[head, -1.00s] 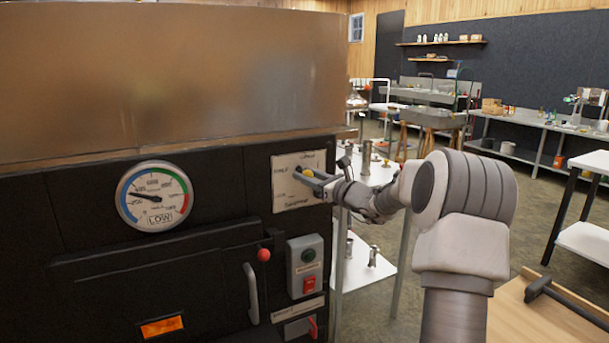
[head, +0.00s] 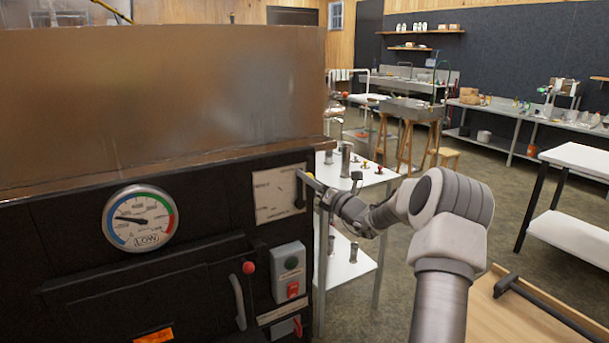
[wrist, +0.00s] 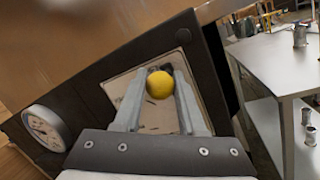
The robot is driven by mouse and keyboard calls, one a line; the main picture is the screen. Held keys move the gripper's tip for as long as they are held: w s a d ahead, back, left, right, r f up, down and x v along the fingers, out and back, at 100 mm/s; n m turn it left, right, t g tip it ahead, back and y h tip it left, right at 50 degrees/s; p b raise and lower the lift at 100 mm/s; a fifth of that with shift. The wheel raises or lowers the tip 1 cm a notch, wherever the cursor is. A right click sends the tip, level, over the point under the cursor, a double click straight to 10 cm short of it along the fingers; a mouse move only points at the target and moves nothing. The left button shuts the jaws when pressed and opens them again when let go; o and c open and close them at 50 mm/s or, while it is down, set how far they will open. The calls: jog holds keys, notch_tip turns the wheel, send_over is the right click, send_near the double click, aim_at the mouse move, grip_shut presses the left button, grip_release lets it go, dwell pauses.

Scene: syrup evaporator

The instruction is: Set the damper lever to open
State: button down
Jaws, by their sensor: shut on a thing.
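The damper lever's yellow knob (wrist: 159,85) sits between the two fingers of my gripper (wrist: 158,92) in the wrist view. My gripper is shut on it. In the head view my gripper (head: 309,180) is at the right edge of the pale damper plate (head: 275,193) on the black evaporator front. The dark lever (head: 300,190) stands near upright along that right edge, and its knob is hidden by my gripper. The plate also shows behind the fingers in the wrist view (wrist: 120,92). Its lettering is too small to read surely.
A round dial gauge (head: 140,218) is left of the plate. Below are a switch box (head: 289,272) and a red-knobbed lever (head: 248,268). A white table (head: 345,180) with metal cylinders stands close on the right. Open floor lies beyond it.

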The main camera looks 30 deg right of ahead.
jog(key=shift+d+f, duration=0.1)
jog(key=shift+d, duration=0.05)
dwell(0.3)
jog(key=shift+c, duration=2.4)
grip_release()
jog(key=p+v, duration=0.1)
jog(key=v, duration=1.6)
jog(key=shift+s, duration=0.2)
jog(key=shift+f, duration=0.1)
